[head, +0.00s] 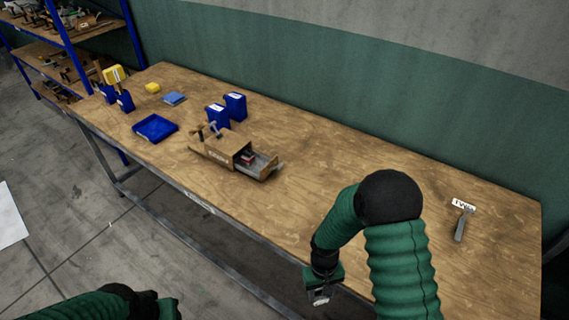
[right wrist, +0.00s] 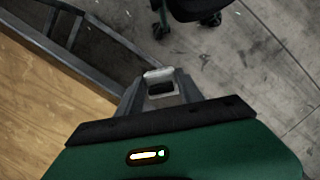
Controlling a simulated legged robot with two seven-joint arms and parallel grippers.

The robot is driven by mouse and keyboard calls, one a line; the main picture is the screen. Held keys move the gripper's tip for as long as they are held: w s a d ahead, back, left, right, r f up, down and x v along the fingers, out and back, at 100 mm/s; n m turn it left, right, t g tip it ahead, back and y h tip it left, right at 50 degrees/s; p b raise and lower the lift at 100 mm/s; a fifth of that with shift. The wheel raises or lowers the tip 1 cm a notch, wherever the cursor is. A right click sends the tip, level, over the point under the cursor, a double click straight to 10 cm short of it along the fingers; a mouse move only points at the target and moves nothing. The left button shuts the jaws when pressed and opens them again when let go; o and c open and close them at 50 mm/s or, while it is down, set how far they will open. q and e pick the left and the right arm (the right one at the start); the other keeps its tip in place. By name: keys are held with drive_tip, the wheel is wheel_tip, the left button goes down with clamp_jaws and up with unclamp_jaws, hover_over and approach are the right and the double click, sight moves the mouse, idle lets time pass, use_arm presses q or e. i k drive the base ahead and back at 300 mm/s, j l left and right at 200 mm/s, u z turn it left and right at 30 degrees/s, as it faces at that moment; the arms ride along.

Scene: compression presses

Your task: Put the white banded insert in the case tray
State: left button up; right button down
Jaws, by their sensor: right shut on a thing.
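My right gripper (head: 320,295) hangs in front of the bench's near edge, over the floor. In the right wrist view its jaws (right wrist: 160,88) are shut on a small white piece with a dark band, the white banded insert (right wrist: 158,74). In the head view the insert is too small to make out clearly. A wooden case (head: 215,152) stands mid-bench, left of my right arm. A tray (head: 267,170) sticks out of its right end, with a small red and dark thing in it. My left arm shows at the bottom left; its fingertips are cut off.
A shallow blue tray (head: 155,128), blue bins (head: 235,106), a yellow block (head: 152,88) and a blue pad (head: 174,99) stand at the bench's left. A hammer-like tool (head: 461,225) lies at the right. Shelves (head: 70,50) stand behind left.

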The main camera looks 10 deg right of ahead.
sight(258, 168)
drive_tip(key=i+j+z, duration=0.25)
drive_tip(key=j, duration=0.15)
drive_tip(key=j+z, duration=0.25)
drive_tip(key=j, duration=0.2)
drive_tip(key=i+j+z, duration=0.2)
drive_tip(key=j, duration=0.3)
drive_tip(key=j+z, duration=0.25)
drive_tip(key=j, duration=0.2)
